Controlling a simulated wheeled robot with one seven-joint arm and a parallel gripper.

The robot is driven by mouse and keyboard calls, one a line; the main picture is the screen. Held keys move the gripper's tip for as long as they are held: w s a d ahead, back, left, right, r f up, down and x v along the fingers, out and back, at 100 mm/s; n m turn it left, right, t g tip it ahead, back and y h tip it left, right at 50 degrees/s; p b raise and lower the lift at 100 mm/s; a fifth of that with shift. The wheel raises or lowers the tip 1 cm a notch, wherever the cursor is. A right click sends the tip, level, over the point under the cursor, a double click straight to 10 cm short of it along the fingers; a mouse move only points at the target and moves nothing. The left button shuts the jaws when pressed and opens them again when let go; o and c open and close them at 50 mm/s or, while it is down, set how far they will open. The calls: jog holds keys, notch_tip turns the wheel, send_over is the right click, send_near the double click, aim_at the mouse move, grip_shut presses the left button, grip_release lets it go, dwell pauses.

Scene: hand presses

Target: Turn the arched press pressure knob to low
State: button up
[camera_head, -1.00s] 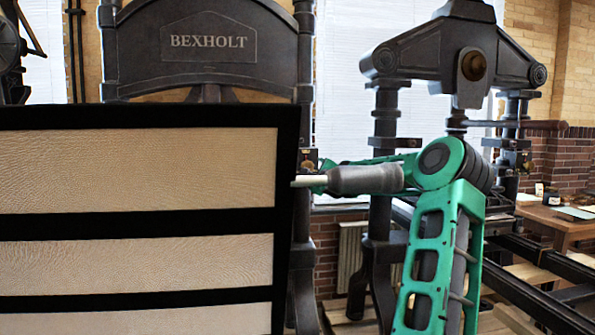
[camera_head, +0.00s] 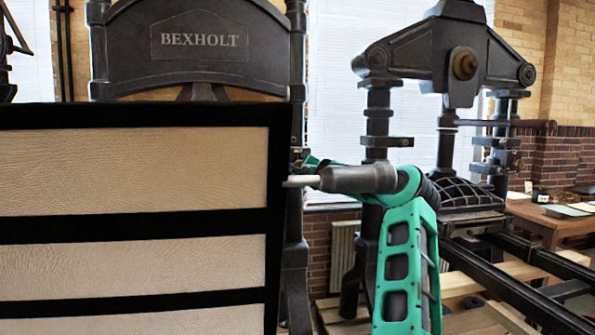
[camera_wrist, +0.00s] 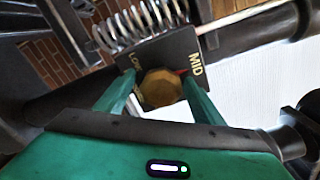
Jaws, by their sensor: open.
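The arched press (camera_head: 200,40) with the BEXHOLT plate stands at the back left in the head view. Its brass faceted knob (camera_wrist: 160,88) shows in the wrist view on a dark plate (camera_wrist: 150,58) lettered LOW on the left and MID on the right. A red pointer (camera_wrist: 182,72) at the knob's edge is beside MID. My gripper (camera_wrist: 158,98) is open, with one green finger on each side of the knob; I cannot tell whether they touch it. In the head view my gripper (camera_head: 309,164) is at the press's right column, partly hidden by my wrist.
A metal spring (camera_wrist: 135,25) sits just beyond the knob plate. A large black-framed panel (camera_head: 140,115) blocks the lower left of the head view, close to my wrist. A second press (camera_head: 450,60) with rails stands at right, behind my arm.

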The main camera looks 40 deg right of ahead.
jog(key=c, duration=1)
jog(key=shift+f, duration=0.1)
jog(key=shift+n, duration=0.3)
jog(key=n, duration=0.4)
jog(key=shift+a+f+n, duration=0.1)
jog(key=shift+n, duration=0.2)
jog(key=n, duration=0.5)
jog(key=shift+f, duration=0.1)
jog(key=n, duration=0.7)
jog(key=shift+n, duration=0.3)
jog(key=n, duration=0.6)
